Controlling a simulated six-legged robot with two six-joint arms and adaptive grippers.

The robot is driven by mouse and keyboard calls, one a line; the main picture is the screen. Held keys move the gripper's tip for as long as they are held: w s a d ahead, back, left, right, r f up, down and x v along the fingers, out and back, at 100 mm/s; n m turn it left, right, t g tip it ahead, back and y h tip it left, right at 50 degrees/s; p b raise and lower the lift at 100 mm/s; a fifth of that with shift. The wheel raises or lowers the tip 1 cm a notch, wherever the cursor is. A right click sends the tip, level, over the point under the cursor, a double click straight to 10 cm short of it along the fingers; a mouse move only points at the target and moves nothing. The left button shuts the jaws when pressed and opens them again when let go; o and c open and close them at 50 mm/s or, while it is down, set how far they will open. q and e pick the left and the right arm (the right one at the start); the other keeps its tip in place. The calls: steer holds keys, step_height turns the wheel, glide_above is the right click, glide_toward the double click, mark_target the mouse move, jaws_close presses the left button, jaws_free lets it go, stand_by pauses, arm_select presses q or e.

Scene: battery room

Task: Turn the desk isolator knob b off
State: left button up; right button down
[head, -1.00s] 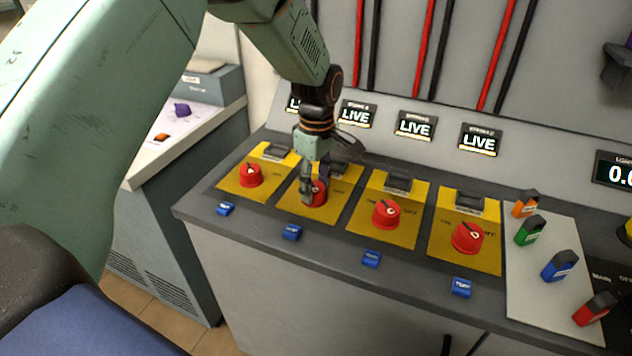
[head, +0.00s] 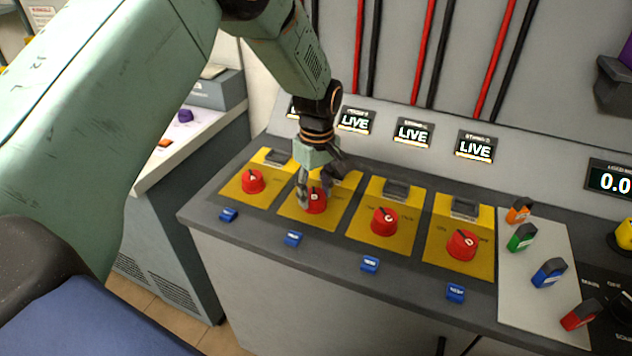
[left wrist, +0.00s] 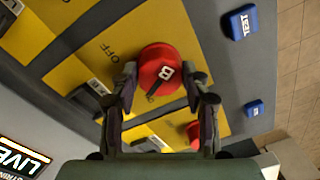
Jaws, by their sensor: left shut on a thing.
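Knob B (head: 315,203) is a round red knob on a yellow plate, second from the left on the desk. My left gripper (head: 317,188) reaches down onto it, its fingers around the knob's sides. In the left wrist view, the fingers (left wrist: 159,88) are shut on knob B (left wrist: 160,58), one on each side. Its black pointer line slants down and left from the white B. The word OFF (left wrist: 104,50) lies left of the knob there; an ON mark cannot be made out. The display above (head: 354,120) reads LIVE. My right gripper is not in view.
Knob A (head: 253,180) is left of B; knobs C (head: 384,221) and D (head: 461,244) are right. Blue test buttons (head: 293,239) line the front. Coloured tags (head: 549,273) stand on a pale panel at right. Red and black cables (head: 420,50) run up the wall.

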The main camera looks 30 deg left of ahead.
arm_select(q)
steer(key=m+p, duration=0.2)
steer(key=m, duration=0.1)
steer(key=shift+w+r, duration=0.15)
steer(key=shift+r, duration=0.15)
steer(key=m+p, duration=0.2)
steer(key=m, duration=0.1)
steer(key=shift+a, duration=0.1)
steer(key=m+p, duration=0.1)
steer(key=m, duration=0.3)
steer(key=m+p, duration=0.1)
steer(key=m, duration=0.3)
steer(key=shift+w+t, duration=0.1)
steer(key=shift+t, duration=0.2)
steer(key=shift+f+m, duration=0.1)
steer(key=shift+m, duration=0.3)
steer(key=o, duration=1.1)
steer(key=shift+f, duration=0.1)
steer(key=shift+o, duration=0.3)
steer(key=shift+s, duration=0.2)
